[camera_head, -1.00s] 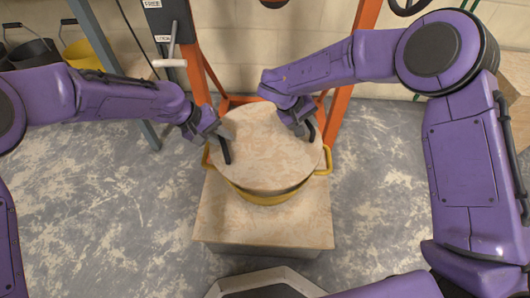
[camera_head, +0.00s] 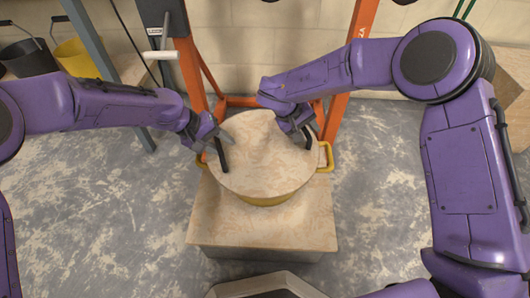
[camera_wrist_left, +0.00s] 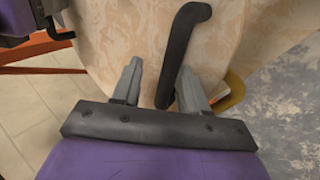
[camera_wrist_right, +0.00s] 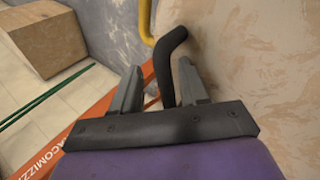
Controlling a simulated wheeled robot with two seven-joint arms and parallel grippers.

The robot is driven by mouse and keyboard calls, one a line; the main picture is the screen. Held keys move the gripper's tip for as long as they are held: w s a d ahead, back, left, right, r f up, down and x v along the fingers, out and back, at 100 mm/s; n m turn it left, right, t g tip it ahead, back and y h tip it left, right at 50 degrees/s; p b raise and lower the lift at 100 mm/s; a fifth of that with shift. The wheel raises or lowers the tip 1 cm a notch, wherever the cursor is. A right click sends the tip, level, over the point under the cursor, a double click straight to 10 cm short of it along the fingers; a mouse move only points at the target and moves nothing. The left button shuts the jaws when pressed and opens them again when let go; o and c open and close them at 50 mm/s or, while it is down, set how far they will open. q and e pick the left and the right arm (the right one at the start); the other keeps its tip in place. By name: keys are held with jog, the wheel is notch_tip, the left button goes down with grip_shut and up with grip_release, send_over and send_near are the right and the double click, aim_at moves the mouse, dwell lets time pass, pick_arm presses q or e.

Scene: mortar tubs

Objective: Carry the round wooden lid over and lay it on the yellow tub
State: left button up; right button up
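The round wooden lid (camera_head: 262,165), pale with a mottled grain, lies on the yellow tub (camera_head: 266,201) in the head view, covering its mouth. It looks level. The tub's yellow side handles stick out beyond the lid. The lid's left black handle (camera_wrist_left: 182,45) stands between the parted fingers of my left gripper (camera_wrist_left: 160,82), with a gap on one side. Its right black handle (camera_wrist_right: 165,60) stands between the parted fingers of my right gripper (camera_wrist_right: 160,88), also with a gap. Both grippers are open around the handles. The tub's inside is hidden.
The tub stands on a pale block (camera_head: 262,228) on the grey floor. An orange frame (camera_head: 190,75) rises close behind it. A black bucket (camera_head: 28,57) and a yellow bucket (camera_head: 75,58) stand at the back left. Floor on both sides of the block is clear.

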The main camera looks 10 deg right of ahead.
pick_arm(q)
jog(key=shift+s+a+f, duration=0.1)
jog(key=shift+a, duration=0.05)
pick_arm(e)
jog(key=shift+f, duration=0.1)
pick_arm(q)
jog(key=shift+a+r, duration=0.15)
jog(key=shift+r, duration=0.05)
jog(key=v, duration=0.7)
jog(key=shift+r, duration=0.3)
pick_arm(e)
jog(key=w+v, duration=0.1)
jog(key=v, duration=1.1)
jog(key=shift+s, duration=0.45)
